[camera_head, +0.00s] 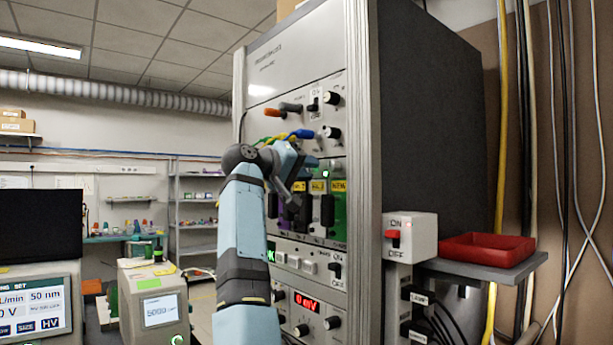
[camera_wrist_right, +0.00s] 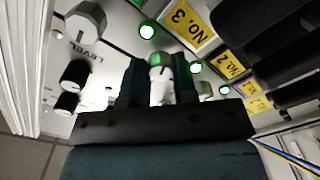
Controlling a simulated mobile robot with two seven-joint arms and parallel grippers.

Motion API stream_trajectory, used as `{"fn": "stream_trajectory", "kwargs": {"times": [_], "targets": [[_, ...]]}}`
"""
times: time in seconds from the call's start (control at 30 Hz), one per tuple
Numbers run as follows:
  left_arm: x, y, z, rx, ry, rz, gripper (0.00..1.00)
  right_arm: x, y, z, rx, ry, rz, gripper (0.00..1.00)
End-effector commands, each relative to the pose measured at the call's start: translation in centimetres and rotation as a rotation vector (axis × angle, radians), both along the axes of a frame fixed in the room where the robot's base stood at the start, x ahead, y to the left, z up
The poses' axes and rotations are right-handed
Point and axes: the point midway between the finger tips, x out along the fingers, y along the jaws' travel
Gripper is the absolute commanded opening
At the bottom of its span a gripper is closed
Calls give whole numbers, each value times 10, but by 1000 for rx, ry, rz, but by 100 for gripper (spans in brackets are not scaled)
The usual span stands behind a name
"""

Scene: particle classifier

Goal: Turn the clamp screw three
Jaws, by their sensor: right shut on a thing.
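In the right wrist view, a pale, ridged screw head (camera_wrist_right: 160,76) sits between the two dark fingers of my right gripper (camera_wrist_right: 158,84). It is near the yellow NO. 3 label (camera_wrist_right: 188,27), and I take it as clamp screw three. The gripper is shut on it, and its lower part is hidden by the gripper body. In the head view, my right gripper (camera_head: 303,164) is at the front of the tall rack, just above the modules with yellow labels. The screw itself is hidden there. My left gripper is not in view.
Blue, yellow and green cables (camera_head: 303,133) hang close above the gripper. A red tray (camera_head: 487,250) and a switch box (camera_head: 411,237) are at right. Green lamps (camera_wrist_right: 195,67) glow near the screw.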

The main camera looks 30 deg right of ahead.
Motion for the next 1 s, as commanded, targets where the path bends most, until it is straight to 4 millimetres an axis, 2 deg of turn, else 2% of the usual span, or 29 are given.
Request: {"fn": "stream_trajectory", "kwargs": {"times": [0.03,0.4,0.63,0.97,1.0], "targets": [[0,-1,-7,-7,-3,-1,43,0,-1,-5,2,-31,-1,2],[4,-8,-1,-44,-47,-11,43,0,-1,-3,16,-186,-1,2],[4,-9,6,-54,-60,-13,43,0,0,-1,18,-210,-1,2],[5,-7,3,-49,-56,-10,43,0,0,-1,18,-211,-1,2],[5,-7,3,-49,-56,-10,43,0,0,-1,18,-211,-1,35]]}}
